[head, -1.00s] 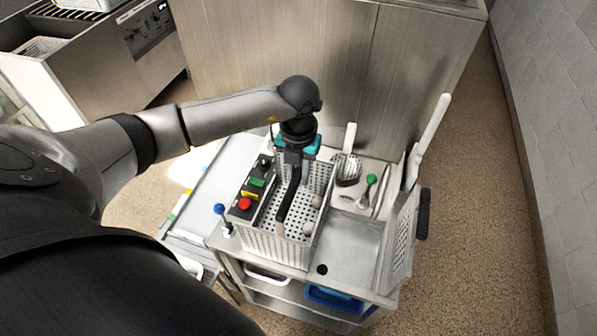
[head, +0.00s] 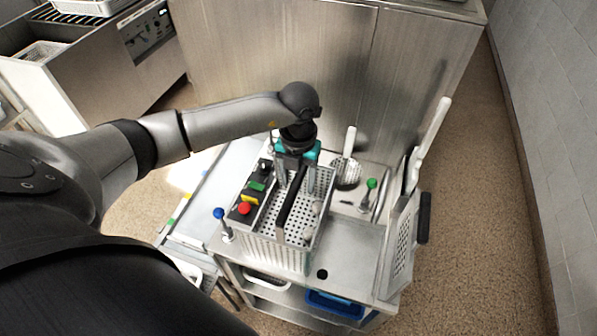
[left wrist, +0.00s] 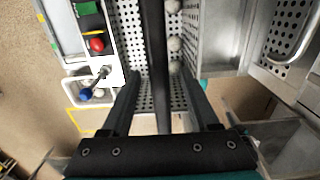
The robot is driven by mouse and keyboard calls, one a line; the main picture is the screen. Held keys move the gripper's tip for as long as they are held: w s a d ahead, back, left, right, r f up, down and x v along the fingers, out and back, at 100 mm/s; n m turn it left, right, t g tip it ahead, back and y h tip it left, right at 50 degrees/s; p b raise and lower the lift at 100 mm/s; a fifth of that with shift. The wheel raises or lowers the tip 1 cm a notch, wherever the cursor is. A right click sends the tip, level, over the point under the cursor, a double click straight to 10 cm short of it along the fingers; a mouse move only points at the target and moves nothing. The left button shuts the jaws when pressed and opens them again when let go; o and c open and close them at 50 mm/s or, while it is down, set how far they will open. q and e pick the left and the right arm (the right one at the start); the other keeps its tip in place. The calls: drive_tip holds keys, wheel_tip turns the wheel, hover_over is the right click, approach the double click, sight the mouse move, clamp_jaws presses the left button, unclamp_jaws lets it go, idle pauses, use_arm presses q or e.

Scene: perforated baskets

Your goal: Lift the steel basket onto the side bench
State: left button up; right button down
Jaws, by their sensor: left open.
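The steel basket (head: 280,252) is a perforated rectangular box standing on the steel worktop. A black handle bar (head: 293,200) runs lengthwise above its middle, and a few round pale items lie inside it along the right. My left gripper (head: 292,178) is over the basket's far end, pointing down. In the left wrist view its two fingers (left wrist: 160,100) are apart, with the handle bar (left wrist: 157,60) running between them. I cannot tell whether either finger touches the bar. A lower pale surface (head: 196,203), possibly the side bench, lies left of the worktop. My right gripper is out of view.
A control box (head: 246,208) with a red button stands close against the basket's left side, with a blue-knobbed lever (head: 222,220) nearby. A skimmer (head: 348,170), a green-knobbed lever (head: 370,190) and an upright perforated rack (head: 401,245) stand right. Bare worktop (head: 350,245) lies right of the basket.

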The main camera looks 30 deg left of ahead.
use_arm(q)
wheel_tip(320, 180, up, 15)
drive_tip(key=b, duration=0.1)
drive_tip(key=shift+r, duration=0.2)
